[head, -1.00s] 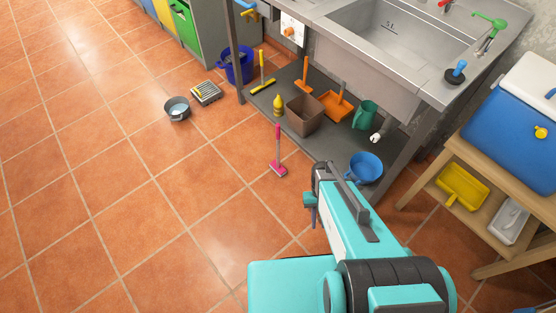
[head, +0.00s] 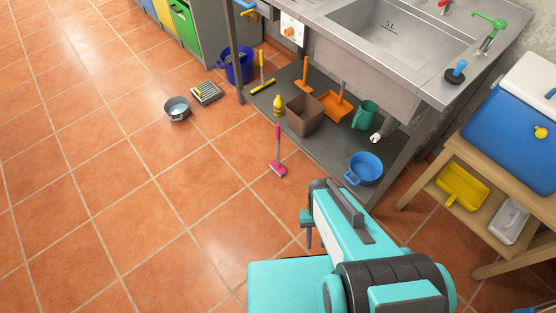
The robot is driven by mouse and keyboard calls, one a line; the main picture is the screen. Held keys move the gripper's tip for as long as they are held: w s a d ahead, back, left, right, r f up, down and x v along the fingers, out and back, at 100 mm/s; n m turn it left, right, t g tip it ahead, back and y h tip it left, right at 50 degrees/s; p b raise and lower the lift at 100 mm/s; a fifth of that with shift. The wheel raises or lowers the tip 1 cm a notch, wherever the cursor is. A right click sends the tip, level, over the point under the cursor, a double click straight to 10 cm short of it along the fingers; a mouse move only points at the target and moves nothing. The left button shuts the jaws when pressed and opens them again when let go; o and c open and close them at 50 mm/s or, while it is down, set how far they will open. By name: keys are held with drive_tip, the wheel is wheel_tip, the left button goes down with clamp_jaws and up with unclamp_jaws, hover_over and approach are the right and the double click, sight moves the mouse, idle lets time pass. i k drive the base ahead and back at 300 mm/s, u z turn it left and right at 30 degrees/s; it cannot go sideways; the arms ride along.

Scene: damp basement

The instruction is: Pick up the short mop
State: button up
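A short pink mop (head: 278,155) with a pink handle and a flat head stands upright on the tiled floor, just in front of the dark shelf under the sink. My gripper (head: 308,235) is below and to the right of the mop in the picture, apart from it. Only part of the gripper shows beside my teal arm. I cannot see whether its fingers are open, and I see nothing held in it.
A dark shelf (head: 336,153) under the sink holds a brown bin (head: 304,116), an orange dustpan (head: 335,106), a green jug (head: 365,114) and a blue pot (head: 363,168). A grey pan (head: 177,109) sits on the floor.

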sight(278, 149)
drive_tip(key=z, duration=1.2)
drive_tip(key=k, duration=0.15)
drive_tip(key=u, duration=3.1)
drive_tip(key=i, duration=1.25)
drive_tip(key=z, duration=0.55)
